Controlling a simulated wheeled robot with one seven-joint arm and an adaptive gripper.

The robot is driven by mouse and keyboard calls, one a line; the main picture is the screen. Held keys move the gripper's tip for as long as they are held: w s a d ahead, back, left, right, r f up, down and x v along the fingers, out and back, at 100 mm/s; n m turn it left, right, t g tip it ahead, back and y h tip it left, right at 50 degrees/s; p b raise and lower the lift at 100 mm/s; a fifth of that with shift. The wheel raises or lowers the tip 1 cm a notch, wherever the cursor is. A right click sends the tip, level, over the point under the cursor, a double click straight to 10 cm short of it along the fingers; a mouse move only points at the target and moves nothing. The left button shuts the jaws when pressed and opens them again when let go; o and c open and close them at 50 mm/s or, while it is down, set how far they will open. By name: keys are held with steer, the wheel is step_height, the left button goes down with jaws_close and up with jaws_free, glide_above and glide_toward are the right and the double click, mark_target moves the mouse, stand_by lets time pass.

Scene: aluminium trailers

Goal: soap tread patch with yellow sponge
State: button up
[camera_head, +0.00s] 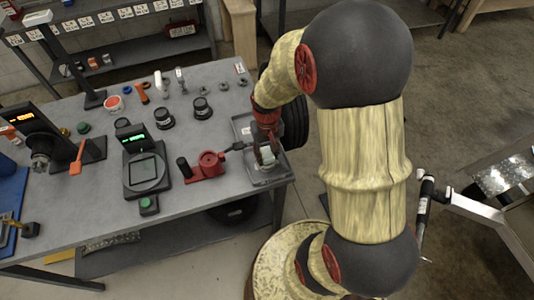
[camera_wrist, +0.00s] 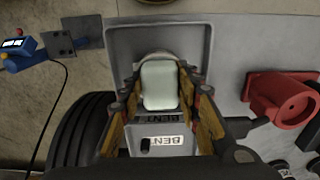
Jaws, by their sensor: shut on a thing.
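My gripper (camera_head: 266,154) is over the right end of the grey workbench. In the wrist view, its fingers (camera_wrist: 162,92) are shut on a pale, greenish-white block (camera_wrist: 160,85). The block also shows as a small pale shape in the head view (camera_head: 268,156). I see no clearly yellow sponge. The block is above or inside a grey tray (camera_wrist: 118,42); whether it touches the tray floor I cannot tell. A shiny metal plate with a raised tread pattern (camera_head: 494,179) is at the far right, beyond my arm. I cannot make out a marked patch on it.
A red clamp-like tool (camera_head: 207,164) stands left of the tray, close to my gripper. A scale (camera_head: 146,172) and black cylinders (camera_head: 202,108) are farther left. A dark tyre (camera_wrist: 80,130) is beside the bench. A metal frame (camera_head: 475,208) stands right; open floor lies between.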

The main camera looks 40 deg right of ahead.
mark_target(267, 154)
steer(key=shift+r+p, duration=2.65)
steer(key=shift+r, duration=0.85)
